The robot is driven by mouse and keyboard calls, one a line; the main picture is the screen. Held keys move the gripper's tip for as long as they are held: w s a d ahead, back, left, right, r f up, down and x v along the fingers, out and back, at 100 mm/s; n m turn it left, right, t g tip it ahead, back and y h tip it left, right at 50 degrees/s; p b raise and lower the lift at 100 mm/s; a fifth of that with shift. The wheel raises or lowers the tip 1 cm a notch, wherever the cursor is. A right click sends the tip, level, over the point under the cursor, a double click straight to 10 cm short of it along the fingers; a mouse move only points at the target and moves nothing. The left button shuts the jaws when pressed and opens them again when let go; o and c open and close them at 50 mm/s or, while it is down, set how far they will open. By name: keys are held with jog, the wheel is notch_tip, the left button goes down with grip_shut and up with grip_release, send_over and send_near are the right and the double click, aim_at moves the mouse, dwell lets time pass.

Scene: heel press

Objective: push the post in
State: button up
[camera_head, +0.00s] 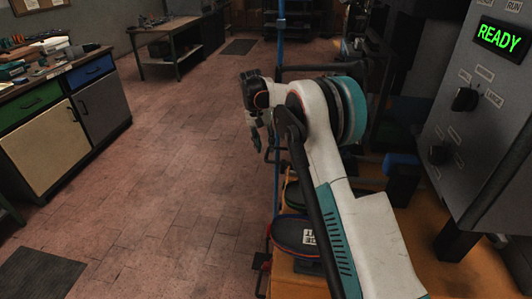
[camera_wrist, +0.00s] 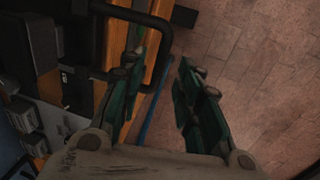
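My gripper (camera_head: 256,140) hangs at the end of my arm in the middle of the head view, beside a tall thin blue pole (camera_head: 281,40). I cannot tell for certain which part is the post. A blue-topped dark block (camera_head: 401,161) stands on the orange bench (camera_head: 432,205) to the right of my arm. My arm hides much of the press area behind it.
A grey control panel (camera_head: 480,140) with a green READY display (camera_head: 502,38) and dark knobs stands at the right. A black bar loop (camera_wrist: 166,35) rises beside the orange edge in the wrist view. The tiled floor (camera_head: 190,150) is open at left, before a tool cabinet (camera_head: 50,140).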

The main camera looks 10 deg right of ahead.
jog(key=shift+s+d+f, duration=0.1)
jog(key=shift+d+f, duration=0.1)
jog(key=shift+f, duration=1.05)
jog(key=shift+c, duration=0.5)
grip_shut()
jog(key=s+d, duration=0.2)
jog(key=d, duration=0.3)
jog(key=s+d+p, duration=0.1)
jog(key=s+d, duration=0.1)
jog(key=d, duration=0.3)
jog(key=s+d, duration=0.2)
jog(key=d, duration=0.3)
jog(key=shift+s, duration=0.15)
jog(key=shift+o, duration=0.5)
grip_release()
jog(key=shift+d, duration=0.2)
jog(key=shift+a, duration=0.1)
jog(key=shift+r, duration=0.15)
